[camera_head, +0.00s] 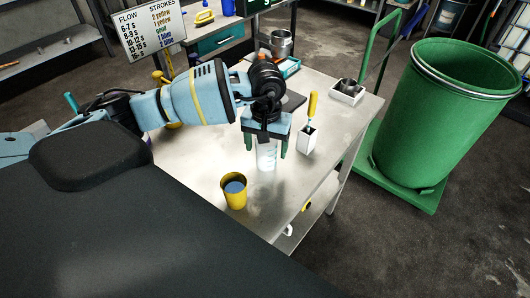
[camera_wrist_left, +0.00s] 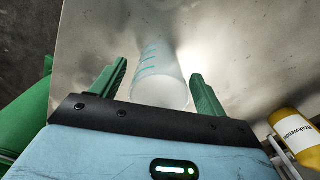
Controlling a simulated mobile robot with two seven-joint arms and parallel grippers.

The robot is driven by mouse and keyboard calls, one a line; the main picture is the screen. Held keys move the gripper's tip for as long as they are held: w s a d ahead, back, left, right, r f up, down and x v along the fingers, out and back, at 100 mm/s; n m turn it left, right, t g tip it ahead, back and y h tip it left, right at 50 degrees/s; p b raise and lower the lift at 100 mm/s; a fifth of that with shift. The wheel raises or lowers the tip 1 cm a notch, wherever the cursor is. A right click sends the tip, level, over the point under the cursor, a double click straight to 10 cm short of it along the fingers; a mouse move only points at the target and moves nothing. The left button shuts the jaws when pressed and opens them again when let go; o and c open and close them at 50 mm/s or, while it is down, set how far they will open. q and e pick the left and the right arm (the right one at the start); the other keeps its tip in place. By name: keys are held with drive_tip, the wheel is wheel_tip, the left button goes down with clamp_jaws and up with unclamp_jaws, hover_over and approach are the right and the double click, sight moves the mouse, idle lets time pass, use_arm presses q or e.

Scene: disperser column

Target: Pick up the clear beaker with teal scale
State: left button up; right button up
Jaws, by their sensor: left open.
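The clear beaker with teal scale (camera_head: 266,156) stands on the metal table (camera_head: 190,150), partly hidden by my left gripper in the head view. In the left wrist view the beaker (camera_wrist_left: 160,75) shows its teal marks and lies between the two green fingers. My left gripper (camera_head: 265,150) is open, with one finger on each side of the beaker. In the left wrist view the open left gripper (camera_wrist_left: 160,82) shows a gap between its fingers and the beaker. My right gripper is not in view.
A yellow cup (camera_head: 234,192) with bluish contents stands in front of the beaker. A white holder (camera_head: 307,138) with a yellow-handled tool is to its right. A small tray (camera_head: 346,92) and a metal pot (camera_head: 281,44) stand farther back. A green barrel (camera_head: 445,115) is beside the table.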

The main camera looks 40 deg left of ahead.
use_arm(q)
drive_tip(key=shift+f, duration=0.65)
drive_tip(key=c, duration=1.1)
drive_tip(key=shift+r, duration=0.2)
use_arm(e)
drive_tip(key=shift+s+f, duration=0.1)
